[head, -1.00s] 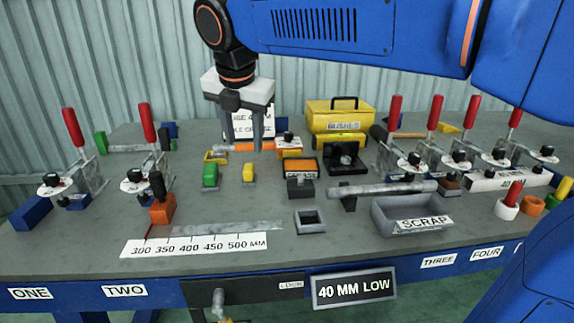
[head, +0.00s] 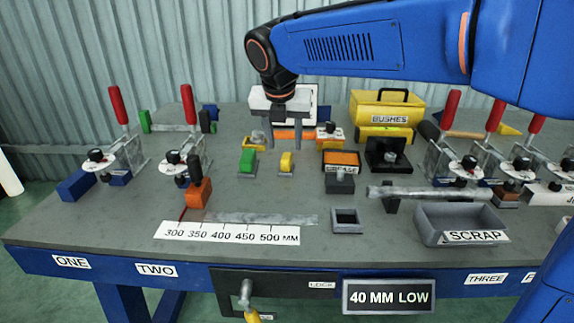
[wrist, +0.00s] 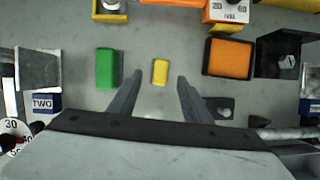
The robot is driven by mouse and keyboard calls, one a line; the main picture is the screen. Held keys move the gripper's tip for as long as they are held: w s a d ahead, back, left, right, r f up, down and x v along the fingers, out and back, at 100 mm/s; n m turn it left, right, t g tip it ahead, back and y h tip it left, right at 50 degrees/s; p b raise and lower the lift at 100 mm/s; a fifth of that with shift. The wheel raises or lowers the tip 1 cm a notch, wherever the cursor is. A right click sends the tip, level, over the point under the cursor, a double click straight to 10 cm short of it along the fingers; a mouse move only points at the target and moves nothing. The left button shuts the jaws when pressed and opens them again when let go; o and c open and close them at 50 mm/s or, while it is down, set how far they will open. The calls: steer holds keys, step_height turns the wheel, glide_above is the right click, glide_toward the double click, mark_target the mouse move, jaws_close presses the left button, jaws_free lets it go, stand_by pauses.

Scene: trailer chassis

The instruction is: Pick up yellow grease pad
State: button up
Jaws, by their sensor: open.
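The yellow grease pad (head: 287,160) is a small upright block on a grey holder on the bench, just right of a green block (head: 247,161). My gripper (head: 288,147) is open and empty above the bench, pointing down, with its two fingers spread. In the wrist view the yellow pad (wrist: 160,72) shows between and slightly beyond the fingertips (wrist: 159,80), with the green block (wrist: 108,68) outside the left finger. No contact with the pad shows. The exact height of the fingertips above it is hard to tell.
An orange-topped grease box (head: 342,160) stands right of the pad, with a black fixture (head: 388,155) farther right. Red-handled clamps (head: 187,140) stand to both sides.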

mark_target(287, 156)
steer(key=shift+x, duration=3.6)
steer(key=shift+s, duration=0.1)
steer(key=shift+c, duration=0.5)
steer(key=c, duration=0.9)
